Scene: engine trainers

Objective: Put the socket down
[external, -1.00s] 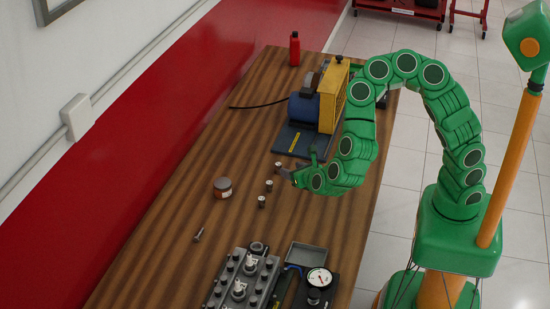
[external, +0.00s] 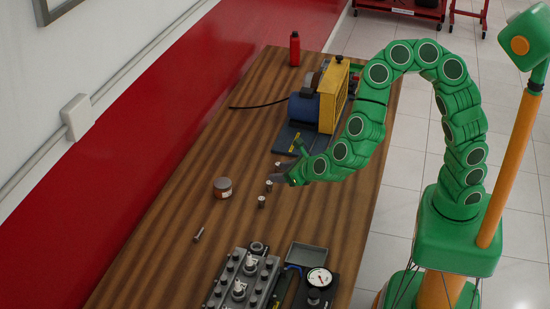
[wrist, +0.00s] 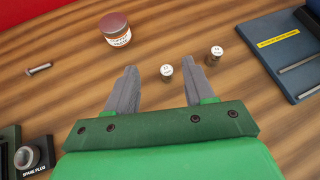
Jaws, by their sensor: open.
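My gripper (external: 276,173) is open, low over the wooden table beside several small metal sockets. In the wrist view its two grey fingers (wrist: 160,67) are spread wide. One socket (wrist: 167,73) stands upright near the fingertips, in the gap between them, with clear space on both sides. Another socket (wrist: 216,56) stands just beyond the right finger. In the external view, one socket (external: 269,186) is close to the fingers and another socket (external: 262,201) is nearer the camera. The fingers may hide part of this group.
A labelled jar (external: 222,188) and a bolt (external: 199,234) are on the table to the left. The blue and yellow machine (external: 320,103) stands behind the gripper. An engine block (external: 242,283), a grey tray (external: 306,256) and a dial gauge (external: 319,278) are in front.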

